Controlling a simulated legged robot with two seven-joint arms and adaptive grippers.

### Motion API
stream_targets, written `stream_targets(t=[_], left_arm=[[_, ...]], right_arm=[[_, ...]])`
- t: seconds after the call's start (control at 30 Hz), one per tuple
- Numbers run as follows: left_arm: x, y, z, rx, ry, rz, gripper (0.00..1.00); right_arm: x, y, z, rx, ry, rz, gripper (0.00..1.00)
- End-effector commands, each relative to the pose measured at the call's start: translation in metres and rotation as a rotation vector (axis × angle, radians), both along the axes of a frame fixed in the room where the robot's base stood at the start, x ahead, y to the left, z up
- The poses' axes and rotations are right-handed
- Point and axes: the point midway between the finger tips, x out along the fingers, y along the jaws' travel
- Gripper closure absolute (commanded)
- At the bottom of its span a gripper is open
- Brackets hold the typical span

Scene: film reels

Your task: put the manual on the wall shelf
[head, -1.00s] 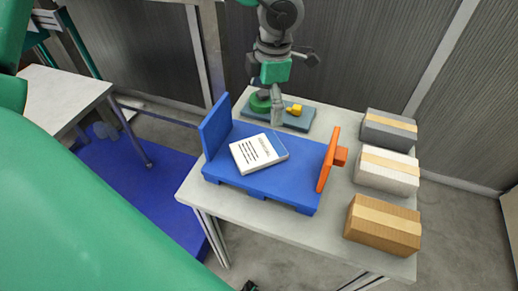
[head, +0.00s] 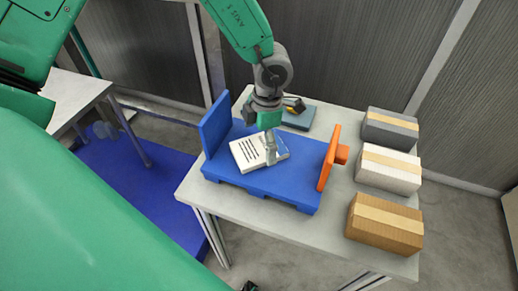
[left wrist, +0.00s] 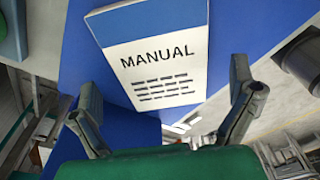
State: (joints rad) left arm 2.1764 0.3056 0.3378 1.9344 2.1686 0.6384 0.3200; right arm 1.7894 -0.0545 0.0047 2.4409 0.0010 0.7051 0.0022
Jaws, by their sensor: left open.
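The manual (head: 247,152) is a white booklet with a blue band, lying flat on a blue stand (head: 262,185) with an upright plate at its left end. In the left wrist view the manual (left wrist: 158,60) shows its printed title and lines of text. My left gripper (head: 271,158) is over the right part of the manual and hides some of it. In the left wrist view its two fingers (left wrist: 168,112) are spread apart, with the manual ahead of them and nothing held. I cannot tell whether they touch it. No wall shelf is clearly seen. My right gripper is not seen.
An orange plate (head: 329,158) stands at the stand's right end. Grey (head: 389,130), white (head: 387,170) and brown (head: 384,224) boxes line the right side of the table (head: 290,227). A grey-blue base (head: 300,117) lies behind the stand. The table's front strip is clear.

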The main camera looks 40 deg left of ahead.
Motion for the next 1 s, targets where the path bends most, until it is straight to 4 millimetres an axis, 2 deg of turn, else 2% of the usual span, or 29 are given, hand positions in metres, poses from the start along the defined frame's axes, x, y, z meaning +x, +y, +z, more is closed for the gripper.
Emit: stream_targets(t=[0.03,0.13,0.4,0.47,0.5,0.57,0.63,0.67,0.87,1.0], left_arm=[[-0.001,0.001,-0.008,0.002,0.001,0.000,0.00],[-0.001,0.001,-0.016,0.000,-0.001,0.001,0.00],[-0.002,0.002,-0.018,0.000,-0.002,0.001,0.00],[-0.002,0.001,-0.018,0.000,-0.002,0.001,0.21],[-0.002,0.002,-0.018,-0.001,-0.002,0.001,0.35],[-0.002,0.002,-0.018,-0.001,-0.002,0.001,0.54],[-0.002,0.002,-0.018,-0.001,-0.002,0.002,0.54],[-0.001,0.002,-0.018,0.000,-0.002,0.002,0.59],[-0.001,0.002,-0.017,-0.001,-0.003,0.002,0.59],[-0.001,0.002,-0.002,-0.002,-0.004,0.003,0.59]], right_arm=[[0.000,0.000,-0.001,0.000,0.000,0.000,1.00],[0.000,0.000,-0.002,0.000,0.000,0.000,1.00],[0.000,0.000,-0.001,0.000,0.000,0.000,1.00],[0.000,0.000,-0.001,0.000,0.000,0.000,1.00],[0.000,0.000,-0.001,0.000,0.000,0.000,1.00],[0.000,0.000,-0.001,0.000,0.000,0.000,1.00],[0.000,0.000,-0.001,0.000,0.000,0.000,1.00],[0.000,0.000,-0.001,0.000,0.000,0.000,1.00],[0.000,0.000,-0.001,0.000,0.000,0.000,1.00],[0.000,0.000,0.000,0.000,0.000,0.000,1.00]])
